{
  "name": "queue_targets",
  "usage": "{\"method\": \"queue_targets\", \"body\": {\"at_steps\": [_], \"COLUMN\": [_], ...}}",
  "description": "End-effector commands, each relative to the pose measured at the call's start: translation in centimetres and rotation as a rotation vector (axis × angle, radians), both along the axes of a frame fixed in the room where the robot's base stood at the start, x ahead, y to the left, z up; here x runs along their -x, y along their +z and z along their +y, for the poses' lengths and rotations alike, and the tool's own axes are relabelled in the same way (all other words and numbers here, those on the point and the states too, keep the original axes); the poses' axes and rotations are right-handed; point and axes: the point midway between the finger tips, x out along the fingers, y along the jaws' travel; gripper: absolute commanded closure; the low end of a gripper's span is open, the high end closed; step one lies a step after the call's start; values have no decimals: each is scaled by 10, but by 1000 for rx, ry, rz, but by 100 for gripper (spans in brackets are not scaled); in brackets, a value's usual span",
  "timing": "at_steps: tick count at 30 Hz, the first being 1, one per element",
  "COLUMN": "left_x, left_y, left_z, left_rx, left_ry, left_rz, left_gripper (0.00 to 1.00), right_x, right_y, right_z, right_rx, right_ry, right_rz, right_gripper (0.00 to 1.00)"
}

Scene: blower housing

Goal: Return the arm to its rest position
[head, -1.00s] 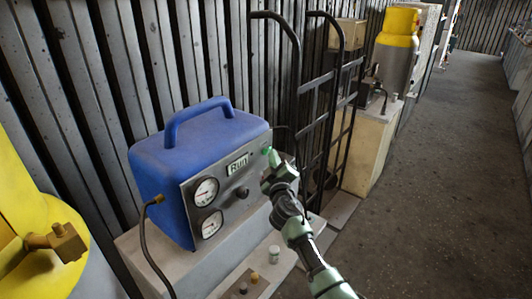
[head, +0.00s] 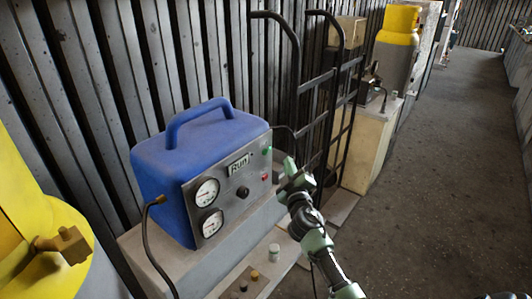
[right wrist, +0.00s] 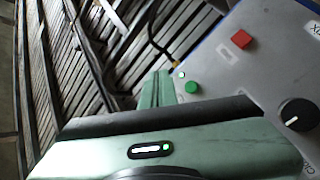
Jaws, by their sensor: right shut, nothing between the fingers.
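My right gripper (head: 289,166) is shut and empty. It hangs in the air just right of the blue unit's grey front panel (head: 225,205), with a visible gap to it in the head view. The blue unit (head: 160,170) with its top handle stands upright on a pale block. In the right wrist view the shut green fingers (right wrist: 158,88) are beside the green button (right wrist: 192,88); the red button (right wrist: 241,39) lies further along. My left gripper is out of view.
A black hand truck (head: 325,110) stands behind my right gripper. The floor (head: 430,200) at the right is clear.

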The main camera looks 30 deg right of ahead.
Motion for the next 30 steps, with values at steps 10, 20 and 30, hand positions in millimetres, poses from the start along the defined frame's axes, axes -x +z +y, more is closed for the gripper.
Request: {"method": "queue_targets", "body": {"at_steps": [10, 20, 30], "left_x": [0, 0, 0], "left_y": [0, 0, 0], "left_z": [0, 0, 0], "left_rx": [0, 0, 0], "left_ry": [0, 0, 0], "left_rz": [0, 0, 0], "left_gripper": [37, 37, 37], "right_x": [0, 5, 90], "right_y": [0, -58, -290], "right_z": [0, 11, 67], "right_rx": [-1, -59, -310], "right_ry": [0, 23, 74], "right_rz": [0, 93, 485], "right_gripper": [100, 100, 100]}}
